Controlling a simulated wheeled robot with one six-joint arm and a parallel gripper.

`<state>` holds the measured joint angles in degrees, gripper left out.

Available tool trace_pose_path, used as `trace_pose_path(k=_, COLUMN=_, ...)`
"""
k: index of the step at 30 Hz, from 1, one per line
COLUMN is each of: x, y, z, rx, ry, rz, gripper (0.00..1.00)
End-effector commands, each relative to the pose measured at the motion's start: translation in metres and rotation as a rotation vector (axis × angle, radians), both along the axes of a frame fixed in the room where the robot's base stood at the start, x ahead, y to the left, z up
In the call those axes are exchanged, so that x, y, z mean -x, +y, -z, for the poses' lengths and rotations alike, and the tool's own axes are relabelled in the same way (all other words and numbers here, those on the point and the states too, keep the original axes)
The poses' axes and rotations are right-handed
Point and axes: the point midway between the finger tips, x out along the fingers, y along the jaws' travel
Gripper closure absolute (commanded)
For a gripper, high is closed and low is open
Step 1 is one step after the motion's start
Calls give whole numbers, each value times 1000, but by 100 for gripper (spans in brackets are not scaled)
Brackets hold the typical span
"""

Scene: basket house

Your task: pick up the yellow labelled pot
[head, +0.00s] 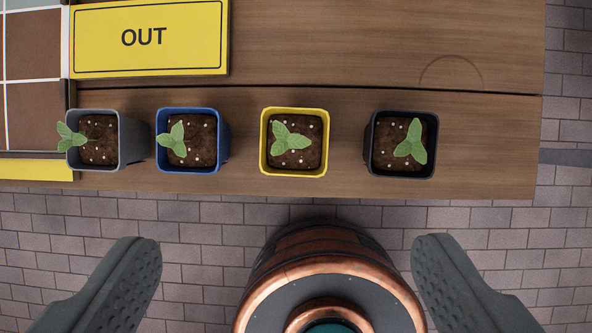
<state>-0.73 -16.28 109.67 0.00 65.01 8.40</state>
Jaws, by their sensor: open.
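The yellow pot (295,174) stands upright on the wooden table in the head view, with dark soil and a small green seedling in it. It is third from the left in a row of pots, near the table's front edge. No label can be made out on it from above. My gripper (287,250) is open, with its two dark fingers wide apart at the bottom of the view. The fingers appear below the pot in the picture and do not touch it. Nothing is held between them.
A grey pot (127,140) and a blue pot (222,140) stand left of the yellow one, and a black pot (370,145) stands right. A yellow OUT sign (185,40) lies behind. A copper-rimmed round object (330,265) shows between my fingers. The wooden table (490,150) is clear at right.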

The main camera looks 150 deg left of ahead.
Motion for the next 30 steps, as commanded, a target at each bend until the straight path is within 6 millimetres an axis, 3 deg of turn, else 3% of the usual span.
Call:
trace_pose_path(k=7, x=-32, y=2, z=19, rx=-4, ry=250, rz=28, gripper=19)
trace_pose_path(k=17, x=-44, y=3, z=29, rx=-4, ry=379, rz=45, gripper=19)
trace_pose_path(k=30, x=-44, y=3, z=101, rx=-3, ry=380, rz=44, gripper=19)
